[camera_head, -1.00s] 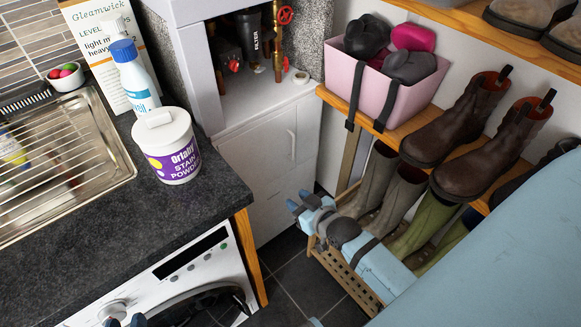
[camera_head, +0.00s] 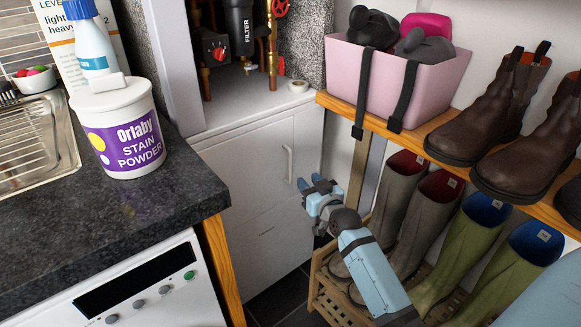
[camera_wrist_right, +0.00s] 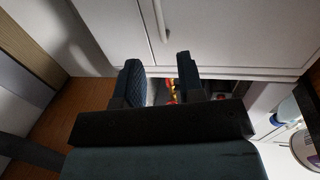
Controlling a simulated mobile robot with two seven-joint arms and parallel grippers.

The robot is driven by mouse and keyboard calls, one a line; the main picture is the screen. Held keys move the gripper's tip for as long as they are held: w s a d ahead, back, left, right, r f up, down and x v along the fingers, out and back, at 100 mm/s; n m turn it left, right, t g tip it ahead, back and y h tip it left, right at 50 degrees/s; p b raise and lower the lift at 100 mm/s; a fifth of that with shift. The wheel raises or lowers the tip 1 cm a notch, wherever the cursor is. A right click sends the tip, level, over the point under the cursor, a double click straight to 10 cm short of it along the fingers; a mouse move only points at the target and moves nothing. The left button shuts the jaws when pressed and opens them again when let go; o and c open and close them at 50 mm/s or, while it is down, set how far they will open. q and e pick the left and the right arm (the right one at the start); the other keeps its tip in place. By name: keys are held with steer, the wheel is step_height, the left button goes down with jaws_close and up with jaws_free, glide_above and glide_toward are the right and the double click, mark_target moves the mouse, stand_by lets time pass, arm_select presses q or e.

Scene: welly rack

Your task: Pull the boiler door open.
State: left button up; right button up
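The white boiler door (camera_head: 255,165) is the flat panel below the open pipe compartment, and it looks shut. Its upright white bar handle (camera_head: 288,163) is near its right edge. My right gripper (camera_head: 313,182) is open and empty, just right of and slightly below the handle in the head view, apart from it. In the right wrist view the door (camera_wrist_right: 235,30) fills the top, with the handle (camera_wrist_right: 160,18) beyond the gap between the two parted fingers (camera_wrist_right: 160,78). My left gripper is not in view.
A black worktop (camera_head: 150,225) with a stain powder tub (camera_head: 120,130) stands left, above a white washing machine (camera_head: 140,290). A wooden shelf (camera_head: 420,140) holds a pink bin (camera_head: 430,95) and brown boots (camera_head: 490,105). Wellies (camera_head: 440,220) stand on a slatted rack (camera_head: 330,290) beside my right arm.

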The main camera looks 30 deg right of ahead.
mark_target(291, 162)
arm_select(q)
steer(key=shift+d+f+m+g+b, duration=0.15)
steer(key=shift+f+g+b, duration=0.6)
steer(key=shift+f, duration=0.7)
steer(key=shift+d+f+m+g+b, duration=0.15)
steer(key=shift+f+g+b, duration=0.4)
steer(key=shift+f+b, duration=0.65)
arm_select(e)
steer(key=shift+w+d, duration=0.25)
steer(key=shift+w, duration=1.65)
steer(key=shift+w+d, duration=0.2)
steer(key=shift+w, duration=1.65)
steer(key=shift+w+d, duration=0.25)
steer(key=shift+w, duration=1.65)
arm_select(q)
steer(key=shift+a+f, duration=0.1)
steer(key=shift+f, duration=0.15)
arm_select(e)
steer(key=shift+c, duration=0.4)
jaws_close()
